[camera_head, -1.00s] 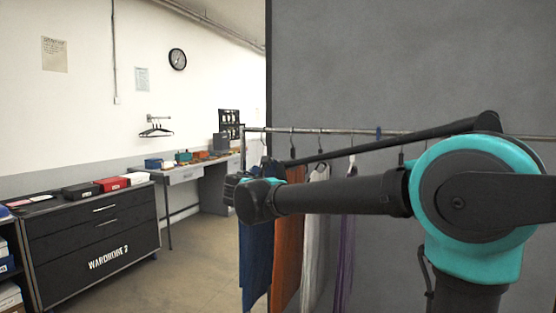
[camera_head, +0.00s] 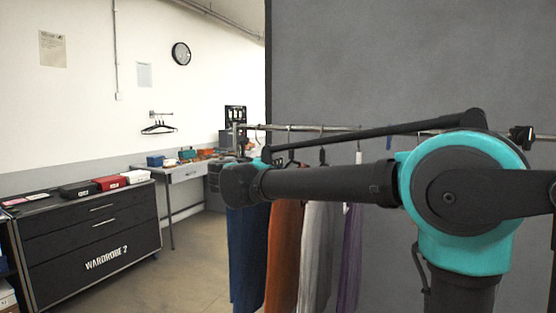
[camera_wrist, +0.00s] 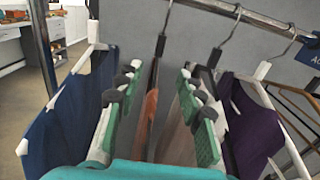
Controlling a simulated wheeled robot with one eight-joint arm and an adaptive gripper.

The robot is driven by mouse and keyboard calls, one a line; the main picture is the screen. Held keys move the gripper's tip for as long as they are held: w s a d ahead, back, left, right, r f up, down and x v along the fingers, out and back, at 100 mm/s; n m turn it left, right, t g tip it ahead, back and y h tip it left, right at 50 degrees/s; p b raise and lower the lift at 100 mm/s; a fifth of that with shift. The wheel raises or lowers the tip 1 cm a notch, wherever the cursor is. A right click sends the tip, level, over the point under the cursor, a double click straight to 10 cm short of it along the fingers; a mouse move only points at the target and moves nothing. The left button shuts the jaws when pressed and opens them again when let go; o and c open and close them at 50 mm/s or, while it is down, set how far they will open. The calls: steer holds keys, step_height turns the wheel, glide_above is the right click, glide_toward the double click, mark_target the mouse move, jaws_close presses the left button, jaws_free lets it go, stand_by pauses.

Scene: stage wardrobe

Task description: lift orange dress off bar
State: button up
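The orange dress (camera_head: 285,250) hangs on the bar (camera_head: 340,128) between a blue garment and a pale grey one. In the wrist view the orange dress (camera_wrist: 147,115) shows as a narrow strip below a dark hanger clip and hook on the bar (camera_wrist: 250,18). My gripper (camera_wrist: 159,75) is open, with green-padded fingers spread apart. The orange strip and part of the pale garment lie between the fingers, nearer the left one. I cannot tell whether either finger touches cloth. In the head view my arm crosses in front of the rack and hides the dress's top; the fingers are not clear there.
The blue garment (camera_wrist: 70,125) is left of my fingers and the purple one (camera_wrist: 250,130) right. The pale garment (camera_head: 318,250) hangs right of the orange dress. A grey panel (camera_head: 420,60) stands behind. A black drawer cabinet (camera_head: 95,235) and open floor are left.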

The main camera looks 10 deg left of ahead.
mark_target(291, 159)
steer(key=shift+x, duration=8.05)
jaws_close()
steer(key=shift+r, duration=1.65)
steer(key=shift+s, duration=0.15)
steer(key=shift+v, duration=3.9)
